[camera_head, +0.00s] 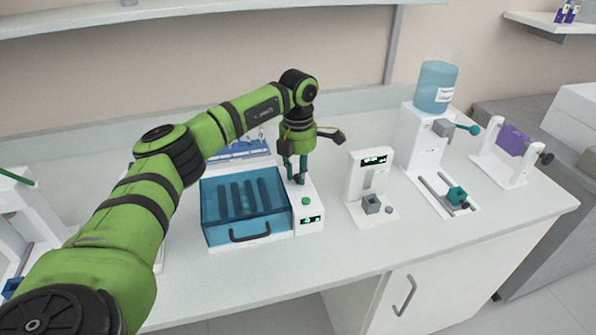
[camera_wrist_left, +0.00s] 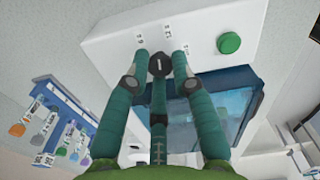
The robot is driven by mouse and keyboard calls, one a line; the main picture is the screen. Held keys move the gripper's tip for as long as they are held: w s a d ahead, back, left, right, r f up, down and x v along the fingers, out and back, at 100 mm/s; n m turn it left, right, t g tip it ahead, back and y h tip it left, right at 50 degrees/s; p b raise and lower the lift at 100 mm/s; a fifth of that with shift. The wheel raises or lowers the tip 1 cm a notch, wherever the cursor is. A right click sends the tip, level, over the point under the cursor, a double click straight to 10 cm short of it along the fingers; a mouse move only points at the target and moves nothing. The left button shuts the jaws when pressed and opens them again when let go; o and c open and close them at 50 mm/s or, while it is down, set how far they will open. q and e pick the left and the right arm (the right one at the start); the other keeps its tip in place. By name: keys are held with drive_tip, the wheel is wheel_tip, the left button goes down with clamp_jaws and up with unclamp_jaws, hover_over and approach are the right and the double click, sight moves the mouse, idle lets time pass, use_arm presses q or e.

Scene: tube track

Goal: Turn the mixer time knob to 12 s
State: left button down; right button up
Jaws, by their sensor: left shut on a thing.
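The mixer (camera_head: 307,226) is a white unit with a green button and a small dark display, joined to a box with a clear blue lid. Its time knob (camera_wrist_left: 160,68) is dark and round with a short white mark, and small printed time labels stand beyond it on the white top. In the head view the fingers hide the knob. My right gripper is in neither view.
The green button (camera_wrist_left: 229,43) is close to the right of the fingers in the wrist view. A blue rack (camera_wrist_left: 66,120) with several capped tubes is at lower left there. A white device (camera_head: 369,180) and a water dispenser (camera_head: 424,140) stand to the right.

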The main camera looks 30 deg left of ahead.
sight(298, 176)
use_arm(q)
drive_tip(key=shift+m, duration=1.9)
drive_tip(key=c, duration=1.1)
unclamp_jaws()
drive_tip(key=shift+o, duration=0.2)
drive_tip(key=shift+r, duration=0.15)
wheel_tip(298, 176, up, 12)
drive_tip(key=shift+f, duration=0.2)
